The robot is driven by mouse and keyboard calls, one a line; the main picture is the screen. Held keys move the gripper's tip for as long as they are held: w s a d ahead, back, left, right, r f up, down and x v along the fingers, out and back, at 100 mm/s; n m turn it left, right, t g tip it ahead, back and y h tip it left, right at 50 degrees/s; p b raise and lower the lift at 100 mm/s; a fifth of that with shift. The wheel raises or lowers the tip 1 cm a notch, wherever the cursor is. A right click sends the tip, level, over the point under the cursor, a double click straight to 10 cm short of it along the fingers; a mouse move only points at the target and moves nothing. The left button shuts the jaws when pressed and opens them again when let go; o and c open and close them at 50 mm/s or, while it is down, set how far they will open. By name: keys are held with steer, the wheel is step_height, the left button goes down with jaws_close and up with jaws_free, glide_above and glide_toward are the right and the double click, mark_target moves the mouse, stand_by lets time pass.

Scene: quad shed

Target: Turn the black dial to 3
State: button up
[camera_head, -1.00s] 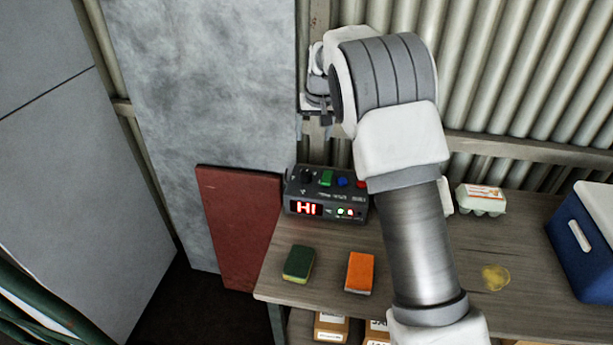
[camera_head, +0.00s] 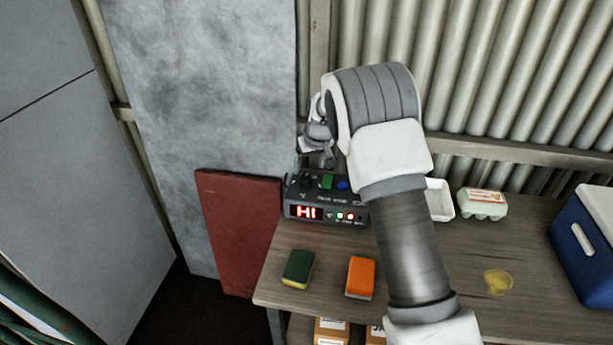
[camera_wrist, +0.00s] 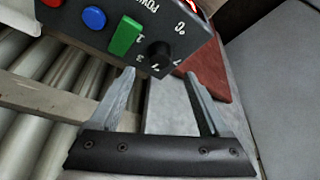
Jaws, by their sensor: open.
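The black dial (camera_wrist: 159,54) is a small round knob on top of a dark control box (camera_head: 347,212), with small numbers printed around it. Which number it points to is not clear. In the head view the dial (camera_head: 306,182) is at the box's left end, beside a green switch (camera_head: 327,181). The box's red display reads "HI". My gripper (camera_wrist: 160,74) is open and empty. In the wrist view its fingertips are just short of the dial, one to each side. In the head view my gripper (camera_head: 315,162) hangs just above the dial.
A blue button (camera_wrist: 94,17) and a red one (camera_wrist: 52,2) are on the box beyond the green switch. A green sponge (camera_head: 298,269) and an orange sponge (camera_head: 360,277) lie in front. A white tray (camera_head: 440,201) and egg carton (camera_head: 482,204) stand right. A ribbed wall rises behind.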

mark_target(306, 177)
steer(key=x, duration=0.6)
steer(key=shift+w+f, duration=0.15)
steer(key=shift+f, duration=0.25)
steer(key=shift+c, duration=0.2)
jaws_close()
steer(key=shift+a, duration=0.1)
steer(key=shift+m+h+b, duration=0.4)
steer(key=shift+m+h, duration=0.2)
steer(key=shift+m, duration=1)
steer(key=shift+o, duration=0.2)
jaws_free()
